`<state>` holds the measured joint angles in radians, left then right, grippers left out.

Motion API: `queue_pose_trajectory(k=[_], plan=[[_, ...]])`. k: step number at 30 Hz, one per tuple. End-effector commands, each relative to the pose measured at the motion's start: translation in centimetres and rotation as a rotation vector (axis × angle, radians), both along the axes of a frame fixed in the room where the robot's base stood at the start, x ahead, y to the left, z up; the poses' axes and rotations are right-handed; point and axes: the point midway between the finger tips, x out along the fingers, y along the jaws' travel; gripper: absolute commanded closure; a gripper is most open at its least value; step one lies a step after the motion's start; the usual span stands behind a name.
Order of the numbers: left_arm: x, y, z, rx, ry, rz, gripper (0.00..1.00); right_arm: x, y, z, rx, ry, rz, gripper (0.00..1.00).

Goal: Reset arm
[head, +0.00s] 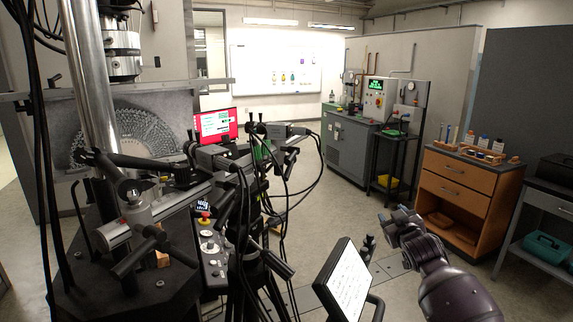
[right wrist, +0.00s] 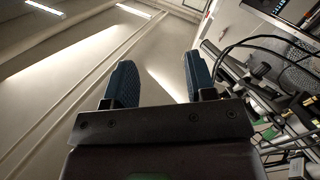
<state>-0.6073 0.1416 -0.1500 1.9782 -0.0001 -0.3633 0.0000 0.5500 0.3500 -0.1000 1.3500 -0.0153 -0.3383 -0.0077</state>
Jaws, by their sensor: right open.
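My right gripper (head: 394,226) is at the lower right of the head view, on my dark purple arm, held in the air behind and right of a white tablet screen (head: 345,278). In the right wrist view its two blue ridged fingers (right wrist: 160,82) stand wide apart with nothing between them. They point toward a pale wall and ceiling. My left gripper and arm do not show in the head view.
A testing machine (head: 122,50) with a lattice specimen (head: 135,128) and cabled cameras on stands (head: 262,133) fill the left. A wooden drawer cabinet (head: 455,190) and grey bench (head: 550,205) stand at right. Floor (head: 340,215) is open in the middle.

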Motion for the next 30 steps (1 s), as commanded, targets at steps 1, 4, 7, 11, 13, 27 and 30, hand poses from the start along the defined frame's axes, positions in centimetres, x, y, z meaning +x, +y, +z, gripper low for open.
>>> queue_pose_trajectory(k=[1, 4, 7, 11, 13, 27, 30], plan=[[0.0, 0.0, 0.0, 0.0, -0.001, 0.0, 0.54, 0.0, -0.1, -0.6, 0.033, 0.041, -0.009, 0.49], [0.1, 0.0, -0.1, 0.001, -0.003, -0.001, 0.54, -1.9, -0.1, -3.6, 0.035, 0.061, -0.006, 0.49], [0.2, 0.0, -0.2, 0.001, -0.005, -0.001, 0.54, -3.6, 0.0, -6.0, 0.044, 0.085, -0.004, 0.49], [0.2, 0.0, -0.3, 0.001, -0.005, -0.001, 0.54, -6.4, 0.0, -9.6, 0.058, 0.122, -0.005, 0.49], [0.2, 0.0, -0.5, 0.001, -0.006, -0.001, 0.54, -8.2, 0.1, -11.7, 0.068, 0.146, -0.006, 0.49], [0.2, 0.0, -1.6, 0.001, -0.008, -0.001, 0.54, -26.9, 0.6, -25.9, 0.182, 0.347, -0.048, 0.49], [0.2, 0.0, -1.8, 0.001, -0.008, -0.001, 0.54, -31.2, 0.8, -27.8, 0.208, 0.388, -0.066, 0.49]])
